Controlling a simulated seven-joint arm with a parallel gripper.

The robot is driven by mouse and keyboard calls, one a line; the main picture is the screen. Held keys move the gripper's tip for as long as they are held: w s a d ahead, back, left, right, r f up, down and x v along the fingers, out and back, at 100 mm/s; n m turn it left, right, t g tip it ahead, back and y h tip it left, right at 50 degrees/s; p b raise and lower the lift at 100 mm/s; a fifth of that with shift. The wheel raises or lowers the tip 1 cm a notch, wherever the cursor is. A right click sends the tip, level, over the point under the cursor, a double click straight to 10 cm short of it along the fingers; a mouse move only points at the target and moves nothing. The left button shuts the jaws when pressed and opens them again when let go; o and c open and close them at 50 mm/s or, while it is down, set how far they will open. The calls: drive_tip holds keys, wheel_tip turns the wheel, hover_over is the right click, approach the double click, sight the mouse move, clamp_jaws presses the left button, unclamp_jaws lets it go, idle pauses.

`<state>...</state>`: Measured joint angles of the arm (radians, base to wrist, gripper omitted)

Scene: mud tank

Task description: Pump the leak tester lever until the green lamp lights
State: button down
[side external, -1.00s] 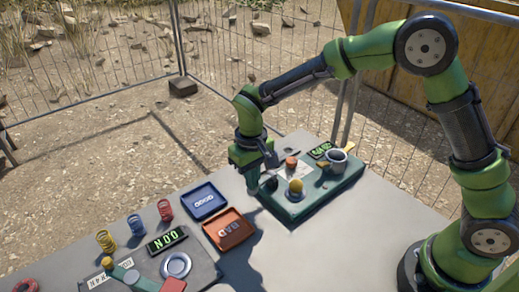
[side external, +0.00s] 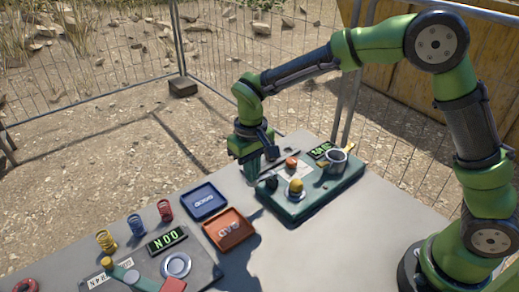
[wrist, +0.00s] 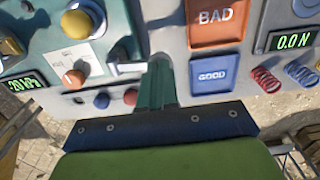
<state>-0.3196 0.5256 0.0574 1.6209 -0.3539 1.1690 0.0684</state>
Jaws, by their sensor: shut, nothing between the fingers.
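The leak tester is a teal box (side external: 318,205) on the table, with a yellow dome (side external: 296,186), an orange knob (side external: 291,162) and a lit green display (side external: 321,150). In the wrist view the display (wrist: 22,83) appears to show a kPa reading, partly cut off. A slim grey bar (side external: 283,164), possibly the lever, slants over the tester beside my gripper. My gripper (side external: 251,181) points down at the tester's left end, shut and empty. Its fingers (wrist: 157,88) show in the wrist view. Contact with the lever cannot be told. I see no lit green lamp.
A blue GOOD tray (side external: 205,215) and an orange BAD tray (side external: 245,238) lie left of the tester. Several coloured springs (side external: 136,224) and a grey device with a newton display (side external: 166,240) are farther left. A grey cup (side external: 336,163) stands on the tester.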

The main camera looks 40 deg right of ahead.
drive_tip(key=shift+f, duration=1.35)
drive_tip(key=shift+r, duration=1.6)
drive_tip(key=shift+f, duration=0.1)
drive_tip(key=shift+f, duration=1.45)
drive_tip(key=shift+r, duration=3.6)
drive_tip(key=shift+w, duration=0.1)
